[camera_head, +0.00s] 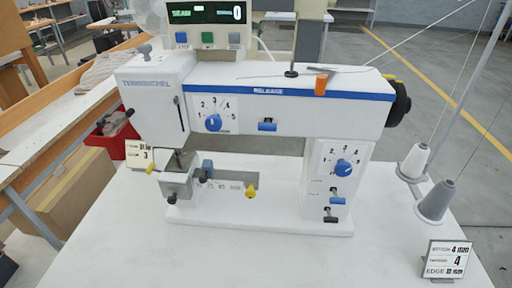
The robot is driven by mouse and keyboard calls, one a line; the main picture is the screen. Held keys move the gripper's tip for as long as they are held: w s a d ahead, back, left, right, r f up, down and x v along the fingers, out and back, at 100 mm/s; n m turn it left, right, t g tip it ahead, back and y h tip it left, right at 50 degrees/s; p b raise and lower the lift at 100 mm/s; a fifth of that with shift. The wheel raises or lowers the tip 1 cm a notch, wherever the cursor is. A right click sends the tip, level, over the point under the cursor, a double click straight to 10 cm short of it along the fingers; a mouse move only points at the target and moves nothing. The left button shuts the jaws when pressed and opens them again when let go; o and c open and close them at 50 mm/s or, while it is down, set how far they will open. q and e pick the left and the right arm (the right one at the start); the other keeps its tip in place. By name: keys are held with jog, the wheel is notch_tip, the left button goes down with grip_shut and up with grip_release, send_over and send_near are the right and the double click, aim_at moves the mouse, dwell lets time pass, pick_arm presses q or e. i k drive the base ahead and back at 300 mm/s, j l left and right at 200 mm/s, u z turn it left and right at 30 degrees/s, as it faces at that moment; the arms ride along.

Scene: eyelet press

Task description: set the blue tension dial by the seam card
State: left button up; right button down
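A white sewing machine stands on the white table. Two blue dials show on it, each with a numbered scale of about 1 to 5. One dial (213,122) is on the upper head at left; the other dial (343,168) is on the right column. I cannot read which is marked tension, nor exactly where their pointers stand. The seam card (447,260) stands at the front right and reads stitch 4 mm, tension 4 and an edge value too small to read surely. Another small card (140,155) with a 3 is at the machine's left end. Neither gripper is in view.
Blue levers (267,125) and (337,201) sit near the dials. A display (208,13) with buttons stands behind. The table front (250,262) is clear.

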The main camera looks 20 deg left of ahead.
aim_at(213, 123)
jog(key=k+j+u, duration=0.1)
jog(key=u, duration=0.3)
jog(key=k+j+u, duration=0.1)
jog(key=u, duration=0.25)
